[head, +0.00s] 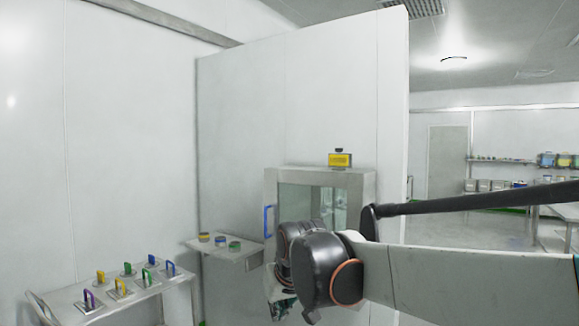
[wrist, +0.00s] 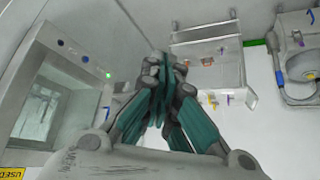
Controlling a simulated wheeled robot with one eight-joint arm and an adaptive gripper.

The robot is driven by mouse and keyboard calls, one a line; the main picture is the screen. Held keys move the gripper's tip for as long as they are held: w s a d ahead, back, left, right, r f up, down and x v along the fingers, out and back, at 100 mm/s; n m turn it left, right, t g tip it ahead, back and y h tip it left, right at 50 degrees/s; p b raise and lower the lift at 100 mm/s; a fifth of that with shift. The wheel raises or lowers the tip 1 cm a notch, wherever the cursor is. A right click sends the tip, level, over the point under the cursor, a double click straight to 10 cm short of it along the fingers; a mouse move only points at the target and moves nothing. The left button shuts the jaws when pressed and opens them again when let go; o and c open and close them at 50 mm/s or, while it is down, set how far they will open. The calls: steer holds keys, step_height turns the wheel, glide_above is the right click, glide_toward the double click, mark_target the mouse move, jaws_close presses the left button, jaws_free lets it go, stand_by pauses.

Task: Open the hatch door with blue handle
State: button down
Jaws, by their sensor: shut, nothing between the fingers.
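The hatch (head: 368,190) is a grey-framed box with glass on the partition wall in the head view. Its blue handle (head: 268,221) is upright at the left edge. The door looks shut, though my arm hides the hatch's lower part. In the wrist view the hatch frame (wrist: 40,62) is at the left, tilted, with small indicator lights; I cannot make out the handle clearly there. My gripper (wrist: 162,62) has its teal fingers together and empty. In the head view my gripper (head: 282,304) is below the handle, apart from it and partly hidden by my arm.
A wall shelf (head: 240,253) with coloured round items is left of the hatch. A table (head: 70,299) with several coloured-handled pieces stands at lower left. Stocked shelves (head: 500,160) are far right.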

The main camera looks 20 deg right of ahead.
steer(key=s+f, duration=0.5)
steer(key=s, duration=0.7)
steer(key=s+f, duration=0.5)
steer(key=s, duration=0.8)
steer(key=w+d+r+n+h+p, duration=0.15)
steer(key=w+r, duration=0.25)
steer(key=w, duration=0.8)
steer(key=w+r+n+h, duration=0.1)
steer(key=w+r+h, duration=0.25)
steer(key=w, duration=0.85)
steer(key=w+d+r+n+h, duration=0.15)
steer(key=w+r, duration=0.25)
steer(key=w, duration=0.8)
steer(key=w+a+f+n+h, duration=0.1)
steer(key=w+a+f+h, duration=0.15)
steer(key=w, duration=0.45)
steer(key=w+a+f+n+h, duration=0.15)
steer(key=w+a, duration=0.25)
steer(key=w, duration=0.4)
steer(key=w+a+f+t+h+p, duration=0.1)
steer(key=w+a+f+t+h, duration=0.2)
steer(key=w+a+f+h, duration=0.35)
steer(key=w+d+y+b, duration=0.2)
steer(key=d+b, duration=0.1)
steer(key=d, duration=0.4)
steer(key=shift+f+b, duration=0.15)
steer(key=shift+b, duration=0.2)
